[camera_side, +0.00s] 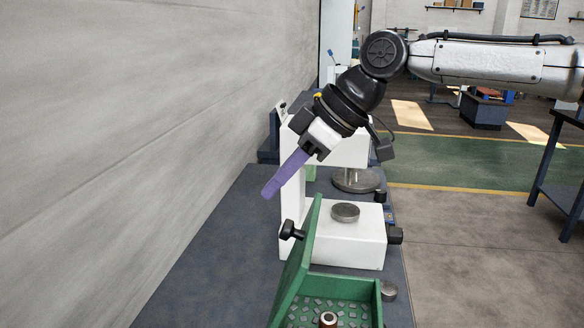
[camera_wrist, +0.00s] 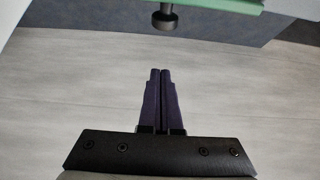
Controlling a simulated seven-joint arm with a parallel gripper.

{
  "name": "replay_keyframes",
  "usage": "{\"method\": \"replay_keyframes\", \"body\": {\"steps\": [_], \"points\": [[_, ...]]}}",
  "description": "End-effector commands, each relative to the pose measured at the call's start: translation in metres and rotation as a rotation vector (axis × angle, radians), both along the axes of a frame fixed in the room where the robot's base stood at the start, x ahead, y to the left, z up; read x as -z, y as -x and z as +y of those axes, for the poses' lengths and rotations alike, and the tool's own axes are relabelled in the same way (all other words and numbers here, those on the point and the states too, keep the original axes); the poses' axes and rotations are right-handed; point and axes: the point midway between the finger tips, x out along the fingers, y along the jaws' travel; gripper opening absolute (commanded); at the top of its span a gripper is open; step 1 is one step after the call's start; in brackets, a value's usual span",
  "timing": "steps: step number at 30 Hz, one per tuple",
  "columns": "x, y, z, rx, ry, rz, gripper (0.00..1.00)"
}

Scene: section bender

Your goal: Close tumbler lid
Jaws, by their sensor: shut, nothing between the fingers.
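A black knob (camera_side: 290,230) sticks out left by the lid's outer face. In the wrist view, the knob (camera_wrist: 165,20) is by a green edge (camera_wrist: 215,4) at the top. My gripper (camera_side: 268,192) is shut and empty, its purple fingers pointing down-left, above and left of the lid, apart from it. The shut fingers (camera_wrist: 163,72) also show in the wrist view.
A white machine (camera_side: 345,245) with a round grey plate (camera_side: 345,211) stands just behind the box. A grey wall (camera_side: 130,130) runs along the left. The dark bench top (camera_side: 200,275) is clear between wall and lid. A small grey cylinder (camera_side: 388,291) sits right of the box.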

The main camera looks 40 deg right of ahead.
Motion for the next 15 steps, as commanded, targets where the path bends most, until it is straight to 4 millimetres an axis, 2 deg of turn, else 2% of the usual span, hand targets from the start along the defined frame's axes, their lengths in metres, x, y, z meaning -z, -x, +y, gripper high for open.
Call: {"method": "replay_keyframes", "body": {"steps": [1,7,15], "points": [[0.01,-0.004,0.005,-0.002,0.002,0.005,0.0],[0.041,-0.021,0.022,-0.001,0.002,0.004,0.0],[0.048,0.001,-0.001,0.001,-0.001,-0.001,0.0]]}}
